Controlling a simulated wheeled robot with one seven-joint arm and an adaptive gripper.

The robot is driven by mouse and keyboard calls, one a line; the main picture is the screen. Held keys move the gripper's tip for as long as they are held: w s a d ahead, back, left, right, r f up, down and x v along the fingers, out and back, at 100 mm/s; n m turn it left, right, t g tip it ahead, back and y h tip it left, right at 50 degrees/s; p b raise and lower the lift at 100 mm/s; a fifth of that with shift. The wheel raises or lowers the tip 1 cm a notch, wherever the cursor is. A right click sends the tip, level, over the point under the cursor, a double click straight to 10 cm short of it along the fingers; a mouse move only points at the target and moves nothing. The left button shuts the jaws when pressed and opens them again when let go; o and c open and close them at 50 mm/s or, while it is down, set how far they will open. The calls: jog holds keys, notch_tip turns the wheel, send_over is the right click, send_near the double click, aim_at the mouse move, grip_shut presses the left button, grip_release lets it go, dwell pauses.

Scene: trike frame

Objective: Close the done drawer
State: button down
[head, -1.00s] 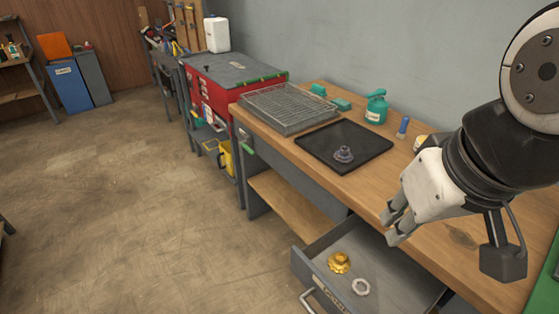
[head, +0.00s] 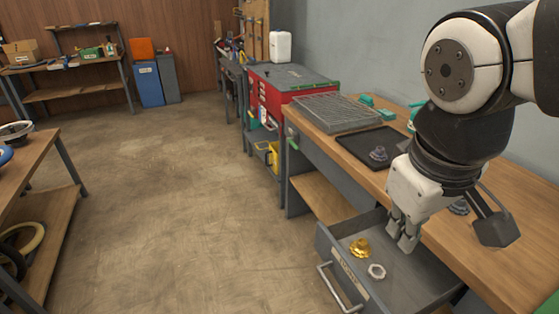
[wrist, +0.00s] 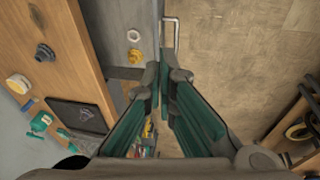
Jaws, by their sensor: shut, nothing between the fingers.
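The grey drawer (head: 322,243) under the workbench is pulled open. Its front carries a label and a metal bar handle (head: 338,290). A gold part (head: 360,248) and a silver ring-shaped nut (head: 377,271) lie inside. My gripper (head: 403,244) is shut and empty, pointing down; in the head view it overlaps the drawer's inside. In the wrist view the closed fingers (wrist: 164,78) appear beside the drawer's end, with the handle (wrist: 171,35) beyond the tips. The gap between fingertips and drawer cannot be judged.
The wooden workbench (head: 480,235) holds a black tray (head: 350,150) with a dark part, and a wire rack (head: 335,112). A red tool cabinet (head: 290,80) stands beyond. Another table (head: 20,165) is at the left. The floor between is clear.

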jog(key=w+a+f+n+h+b, duration=0.2)
jog(key=w+a+f+n+b, duration=0.35)
jog(key=w+f, duration=0.35)
jog(key=w+a+f+n+h+b, duration=0.35)
jog(key=w+a+f+n, duration=0.3)
jog(key=f, duration=0.45)
jog(key=w+a+f+n+h+b, duration=0.2)
jog(key=w+a+f+n+b, duration=0.35)
jog(key=w+f, duration=0.4)
jog(key=b, duration=0.3)
send_near(318, 245)
notch_tip(318, 245, down, 4)
jog(key=d, duration=0.2)
jog(key=shift+w+d+n+t, duration=0.3)
jog(key=shift+w+d+n, duration=0.2)
jog(key=shift+d, duration=0.15)
jog(key=shift+d, duration=0.1)
jog(key=w+d, duration=0.2)
jog(key=d, duration=0.5)
jog(key=w+d, duration=0.3)
jog(key=d, duration=0.5)
jog(key=w+d+p, duration=0.1)
jog(key=w+d, duration=0.1)
jog(key=d, duration=0.5)
jog(key=shift+w+d, duration=0.3)
jog(key=shift+d, duration=0.1)
